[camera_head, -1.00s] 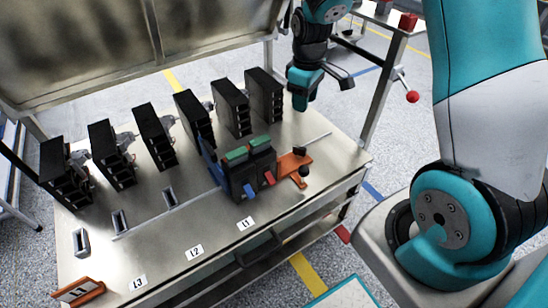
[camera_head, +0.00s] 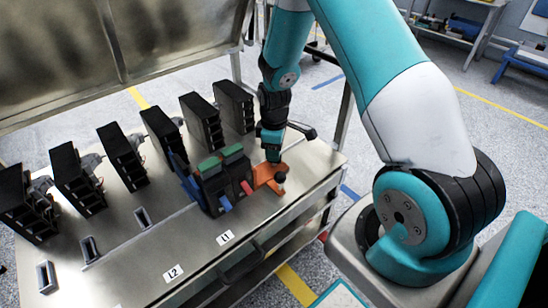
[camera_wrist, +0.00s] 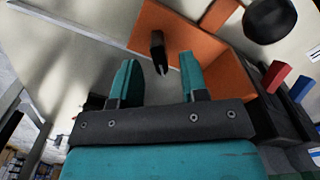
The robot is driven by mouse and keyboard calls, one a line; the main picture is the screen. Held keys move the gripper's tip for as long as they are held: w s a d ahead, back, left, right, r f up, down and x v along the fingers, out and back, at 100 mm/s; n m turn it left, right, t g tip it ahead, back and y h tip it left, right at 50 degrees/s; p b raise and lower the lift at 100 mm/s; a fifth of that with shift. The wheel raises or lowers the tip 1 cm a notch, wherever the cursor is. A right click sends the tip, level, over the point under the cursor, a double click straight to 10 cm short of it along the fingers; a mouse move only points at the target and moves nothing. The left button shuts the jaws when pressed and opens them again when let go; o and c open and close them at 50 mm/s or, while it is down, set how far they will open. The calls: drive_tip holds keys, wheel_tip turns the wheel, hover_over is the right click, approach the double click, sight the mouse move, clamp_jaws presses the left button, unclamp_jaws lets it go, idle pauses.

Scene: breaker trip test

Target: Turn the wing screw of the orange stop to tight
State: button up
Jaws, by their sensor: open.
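The orange stop (camera_head: 264,172) sits on the steel table against the right side of the black device. It fills the upper middle of the wrist view (camera_wrist: 160,22). Its black wing screw (camera_wrist: 158,50) stands up from the orange plate just beyond my fingertips; in the head view it is hidden by my gripper. A round black knob (camera_head: 281,177) is at the stop's near end, and shows at the top right of the wrist view (camera_wrist: 270,18). My gripper (camera_head: 272,156) points down over the stop. In the wrist view its teal fingers (camera_wrist: 160,70) are apart and empty, on either side of the screw's line.
A black device with green tops (camera_head: 222,178) and red and blue levers stands left of the stop. Several black breaker units (camera_head: 122,155) line the back.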

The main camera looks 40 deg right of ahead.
drive_tip(key=shift+f, duration=1.3)
clamp_jaws()
drive_tip(key=shift+m, duration=0.4)
drive_tip(key=m+p, duration=0.1)
drive_tip(key=m, duration=0.1)
drive_tip(key=shift+r+m, duration=0.1)
drive_tip(key=shift+m, duration=0.3)
drive_tip(key=shift+m+p, duration=0.7)
drive_tip(key=shift+m, duration=1.3)
